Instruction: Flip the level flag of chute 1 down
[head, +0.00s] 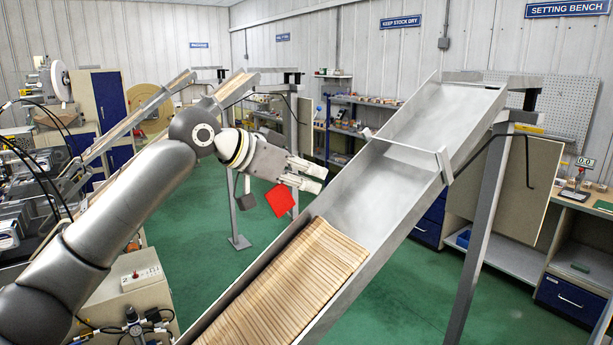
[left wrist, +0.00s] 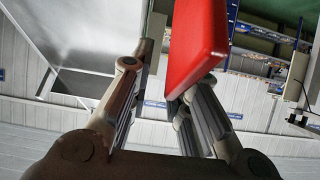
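The red flag (head: 280,200) hangs at the left side of the large near chute (head: 373,203), just below my left gripper. No number shows on this chute. My left gripper (head: 308,176) is at the chute's left wall with its fingers apart, pointing right. In the left wrist view the flag (left wrist: 197,38) is large and close, partly in front of the right finger. The open gap of the gripper (left wrist: 158,85) lies left of the flag; I cannot tell whether they touch. My right gripper is not in view.
Pale wooden sticks (head: 290,285) fill the lower part of the chute; its upper part is bare. A crossbar (head: 405,150) spans it. Other narrower chutes (head: 130,120) stand at the left. A bench with drawers (head: 575,298) stands at the right.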

